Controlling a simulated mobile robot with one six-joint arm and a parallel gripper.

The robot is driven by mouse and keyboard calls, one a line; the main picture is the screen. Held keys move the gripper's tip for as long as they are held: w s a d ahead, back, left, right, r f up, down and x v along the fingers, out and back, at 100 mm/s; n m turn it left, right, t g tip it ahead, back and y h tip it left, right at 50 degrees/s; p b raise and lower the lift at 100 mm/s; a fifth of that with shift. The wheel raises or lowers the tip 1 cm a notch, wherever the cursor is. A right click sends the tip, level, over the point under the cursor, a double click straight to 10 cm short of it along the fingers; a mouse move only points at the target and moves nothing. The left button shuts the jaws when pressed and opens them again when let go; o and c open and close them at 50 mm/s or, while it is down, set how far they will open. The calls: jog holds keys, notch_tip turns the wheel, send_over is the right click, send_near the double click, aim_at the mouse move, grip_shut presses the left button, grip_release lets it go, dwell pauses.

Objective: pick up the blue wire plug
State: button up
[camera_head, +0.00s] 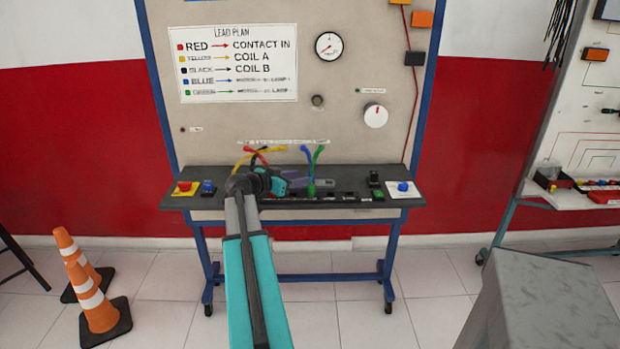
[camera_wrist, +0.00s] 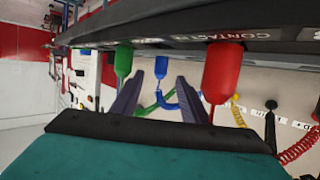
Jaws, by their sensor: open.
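The blue wire plug (camera_wrist: 160,67) hangs from the dark bench edge in the wrist view, between the green plug and the red plug. My gripper (camera_wrist: 160,75) is open, with one finger on each side of the blue plug in that view. I cannot tell whether the fingers touch it or how deep it sits between them. In the head view my gripper (camera_head: 318,182) is low over the bench shelf. A blue wire (camera_head: 306,153) rises behind it there, and its plug is hidden by my gripper.
The green plug (camera_wrist: 123,60) is close left of my fingers and the red plug (camera_wrist: 222,70) is to their right. The bench shelf (camera_head: 225,201) also carries a red button (camera_head: 184,186) and blue knobs. Orange cones (camera_head: 97,305) stand on the floor at left.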

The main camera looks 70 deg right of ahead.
aim_at(309, 175)
jog(key=shift+x, duration=0.8)
jog(key=p+x, duration=0.2)
jog(key=x, duration=0.2)
jog(key=shift+d, duration=0.2)
jog(key=shift+s+d+f, duration=0.2)
jog(key=shift+d, duration=0.15)
grip_shut()
jog(key=shift+r, duration=0.25)
